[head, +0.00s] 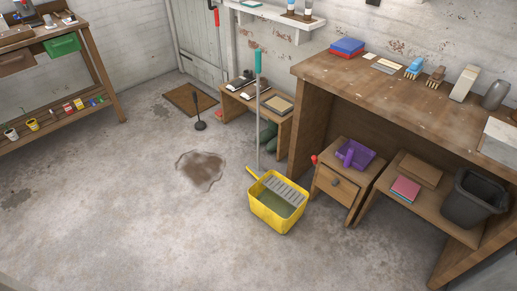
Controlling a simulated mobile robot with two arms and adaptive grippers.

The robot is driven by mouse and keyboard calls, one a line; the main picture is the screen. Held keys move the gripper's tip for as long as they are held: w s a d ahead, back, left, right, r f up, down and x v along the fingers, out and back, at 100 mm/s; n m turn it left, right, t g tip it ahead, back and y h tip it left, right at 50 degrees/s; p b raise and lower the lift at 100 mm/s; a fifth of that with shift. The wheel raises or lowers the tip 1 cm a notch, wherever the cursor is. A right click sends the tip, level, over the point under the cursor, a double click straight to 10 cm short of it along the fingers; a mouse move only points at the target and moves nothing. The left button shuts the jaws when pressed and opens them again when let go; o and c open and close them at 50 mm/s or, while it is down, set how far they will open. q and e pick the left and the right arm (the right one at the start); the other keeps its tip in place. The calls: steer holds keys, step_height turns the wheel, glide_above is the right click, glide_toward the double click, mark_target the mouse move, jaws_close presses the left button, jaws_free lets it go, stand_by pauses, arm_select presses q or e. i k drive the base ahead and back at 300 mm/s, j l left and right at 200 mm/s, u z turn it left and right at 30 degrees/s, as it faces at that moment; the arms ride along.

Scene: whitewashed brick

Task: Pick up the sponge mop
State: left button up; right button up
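A long-handled tool that looks like the sponge mop (258,62) stands nearly upright in the middle of the head view. It has a teal grip at the top and a thin grey pole. Its lower end is hard to make out behind the yellow bucket (265,213), so I cannot tell what it rests on. The bucket has a grey slatted wringer and greenish water in it. Neither of my grippers shows in this view.
A brown puddle (201,170) lies on the concrete floor left of the bucket. A plunger (200,125) stands farther back. The front left floor is clear.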

mark_target(254, 168)
steer(key=i+l+z, duration=0.1)
steer(key=i+z, duration=0.35)
steer(key=i, duration=0.55)
